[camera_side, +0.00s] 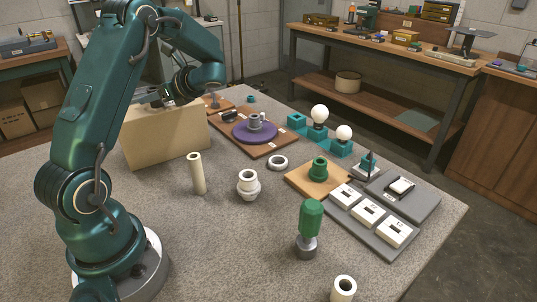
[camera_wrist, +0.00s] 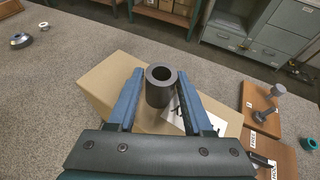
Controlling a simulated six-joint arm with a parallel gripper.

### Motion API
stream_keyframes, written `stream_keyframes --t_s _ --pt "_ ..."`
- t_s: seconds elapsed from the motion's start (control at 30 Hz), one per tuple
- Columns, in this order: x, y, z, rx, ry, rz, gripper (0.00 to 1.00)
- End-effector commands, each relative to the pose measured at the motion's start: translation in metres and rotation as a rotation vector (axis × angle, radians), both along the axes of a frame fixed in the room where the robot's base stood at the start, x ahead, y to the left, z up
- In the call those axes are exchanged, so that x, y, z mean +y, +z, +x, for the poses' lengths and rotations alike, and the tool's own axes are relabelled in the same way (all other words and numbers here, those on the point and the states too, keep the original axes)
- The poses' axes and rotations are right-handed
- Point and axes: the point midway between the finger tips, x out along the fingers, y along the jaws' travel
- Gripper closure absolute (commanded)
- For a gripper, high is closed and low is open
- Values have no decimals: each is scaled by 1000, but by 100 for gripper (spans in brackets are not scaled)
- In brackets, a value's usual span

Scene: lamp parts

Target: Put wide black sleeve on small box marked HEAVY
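The wide black sleeve (camera_wrist: 154,97) is a dark upright hollow cylinder, seen in the wrist view with its open top toward the camera. My gripper (camera_wrist: 161,80) has one blue finger on each side of it, and the fingertips look flush against its walls. Behind and below it is a tan cardboard box (camera_wrist: 108,80), with a white label (camera_wrist: 176,117) on top whose dark letters are mostly hidden. In the side view my gripper is at the top of this box (camera_side: 165,139), and the sleeve is not clearly visible. I cannot tell whether the sleeve touches the box.
A cream tube (camera_side: 197,173) and a white collar (camera_side: 248,185) stand right of the box. A brown board with a purple disc (camera_side: 243,134) lies behind them. Grey trays with white blocks (camera_side: 367,212) and a green-handled tool (camera_side: 310,222) are at the right. The table's middle front is bare.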

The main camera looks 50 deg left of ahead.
Motion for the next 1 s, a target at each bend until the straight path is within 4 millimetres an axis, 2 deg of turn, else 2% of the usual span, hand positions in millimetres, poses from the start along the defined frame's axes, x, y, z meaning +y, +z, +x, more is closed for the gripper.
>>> stream_keyframes --t_s 0.37,0.47,1.0 --pt "0 2 0 -1 0 0 30" --pt "-6 5 3 -1 -1 2 30" --pt "-90 43 39 -1 -4 1 30"
